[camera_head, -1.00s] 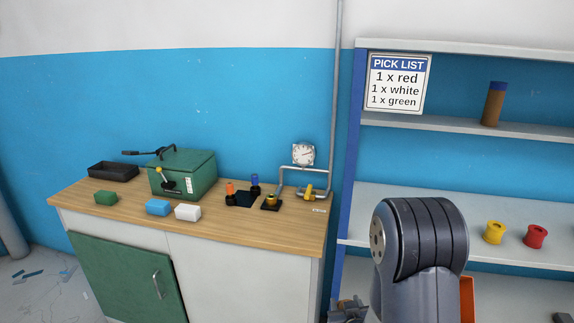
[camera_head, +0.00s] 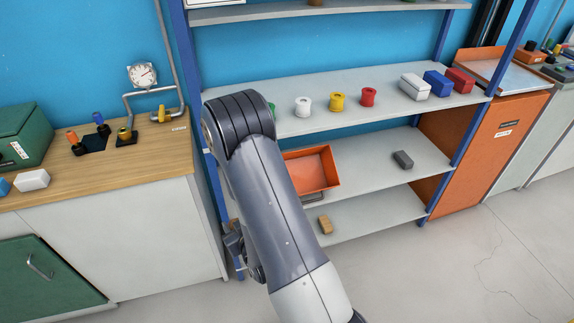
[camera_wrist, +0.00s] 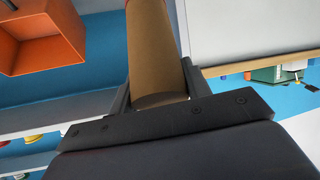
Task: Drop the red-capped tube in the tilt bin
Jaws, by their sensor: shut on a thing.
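My gripper (camera_wrist: 158,82) is shut on a brown tube (camera_wrist: 158,50) in the wrist view, with one finger on each side of it. Only a sliver of red shows at the tube's far end, at the top edge of the picture; most of the cap is out of frame. The orange tilt bin (camera_head: 312,168) hangs tilted forward at the middle shelf in the head view, just right of my arm. It also shows at the upper left of the wrist view (camera_wrist: 40,42), apart from the tube. In the head view my arm hides the tube and most of my gripper.
The shelf above the bin (camera_head: 315,125) bears green, white, yellow and red spools and white, blue and red boxes. A dark grey block (camera_head: 403,159) lies right of the bin, a tan block (camera_head: 325,224) below it. A workbench (camera_head: 150,150) stands left. The floor at right is clear.

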